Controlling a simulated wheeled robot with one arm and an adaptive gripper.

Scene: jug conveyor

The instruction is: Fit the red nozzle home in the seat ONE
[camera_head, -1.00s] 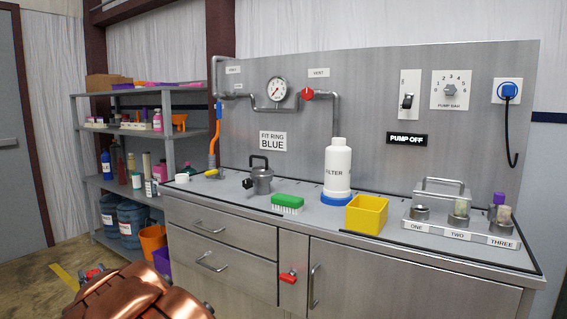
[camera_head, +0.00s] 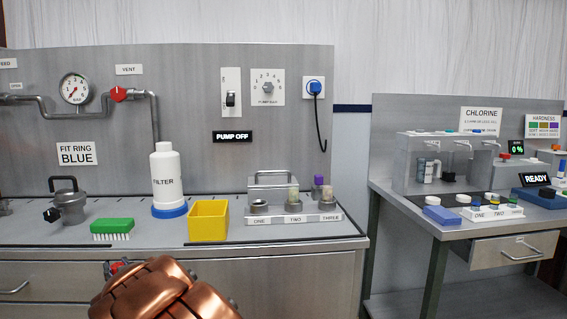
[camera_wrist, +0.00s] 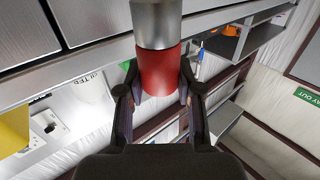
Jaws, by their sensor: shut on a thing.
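In the wrist view my gripper (camera_wrist: 160,97) is shut on the red nozzle (camera_wrist: 158,72), a red cylinder with a grey metal part beyond it. In the head view my gripper is not clear; a bit of red shows beside my arm, and I cannot tell whether it is the nozzle. The metal rack labelled ONE, TWO and THREE (camera_head: 296,219) stands on the counter, apart from my arm. The seat ONE (camera_head: 260,207) is at its left end and looks empty. TWO holds a pale piece (camera_head: 293,194); a purple-topped piece (camera_head: 318,181) stands near THREE.
A yellow bin (camera_head: 208,221), a white filter bottle (camera_head: 166,176), a green brush (camera_head: 112,226) and a metal pot (camera_head: 69,207) stand left of the rack. A second table (camera_head: 420,211) to the right carries another numbered rack (camera_head: 492,212). A gap separates table and counter.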

